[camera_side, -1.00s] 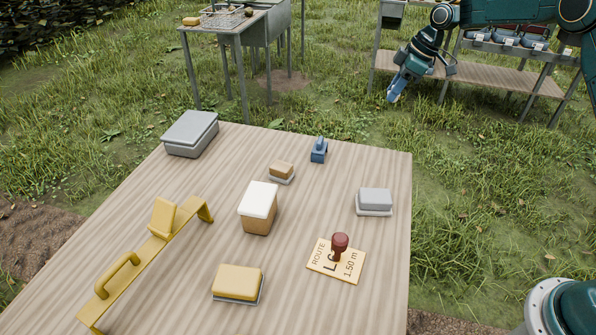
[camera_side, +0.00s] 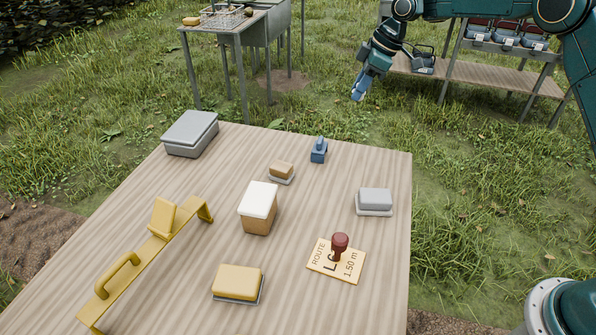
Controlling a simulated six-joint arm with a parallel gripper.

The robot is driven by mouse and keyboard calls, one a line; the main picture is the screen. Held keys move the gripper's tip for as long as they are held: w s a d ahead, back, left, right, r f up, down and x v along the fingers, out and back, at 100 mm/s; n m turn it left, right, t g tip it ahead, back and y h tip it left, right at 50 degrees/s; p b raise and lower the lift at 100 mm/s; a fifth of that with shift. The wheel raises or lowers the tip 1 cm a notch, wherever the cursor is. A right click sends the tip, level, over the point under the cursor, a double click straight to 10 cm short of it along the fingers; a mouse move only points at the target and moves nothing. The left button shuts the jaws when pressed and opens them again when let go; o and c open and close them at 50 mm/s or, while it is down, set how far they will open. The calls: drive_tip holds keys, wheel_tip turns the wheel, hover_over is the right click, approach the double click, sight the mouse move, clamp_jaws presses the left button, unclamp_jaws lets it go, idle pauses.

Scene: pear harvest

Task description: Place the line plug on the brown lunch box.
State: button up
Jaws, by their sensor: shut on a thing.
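My gripper (camera_side: 359,90) is in the air beyond the table's far edge, pointing down and left. It is shut on a small light blue piece, seemingly the line plug; its shape is hard to make out at this size. Two brown boxes stand on the table: a small low one with a pale base (camera_side: 281,172) towards the back and a taller one with a white lid (camera_side: 259,217) near the middle. I cannot tell for certain which is the brown lunch box. Both are to the lower left of my gripper, and nothing rests on either.
The wooden table (camera_side: 330,290) also holds a blue knobbed block (camera_side: 319,152), a grey box (camera_side: 191,132), a low grey box (camera_side: 375,199), a yellow box (camera_side: 238,282), a yellow handled bar (camera_side: 150,250) and a dark red stamp (camera_side: 340,243) on a card (camera_side: 325,262). A shelf (camera_side: 490,77) stands behind.

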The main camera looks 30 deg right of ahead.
drive_tip(key=s+a+r+n, duration=0.1)
drive_tip(key=a+r, duration=0.1)
drive_tip(key=a, duration=0.6)
drive_tip(key=a+r+n, duration=0.1)
drive_tip(key=a+r, duration=0.1)
drive_tip(key=a, duration=0.7)
wheel_tip(320, 180, up, 3)
drive_tip(key=n+g, duration=0.1)
hover_over(251, 197)
drive_tip(key=d, duration=0.1)
drive_tip(key=f, duration=1.6)
drive_tip(key=shift+s+d, duration=0.25)
drive_tip(key=shift+s, duration=0.1)
drive_tip(key=shift+f, duration=0.1)
drive_tip(key=shift+f, duration=2.05)
drive_tip(key=o, duration=0.9)
drive_tip(key=shift+f, duration=0.15)
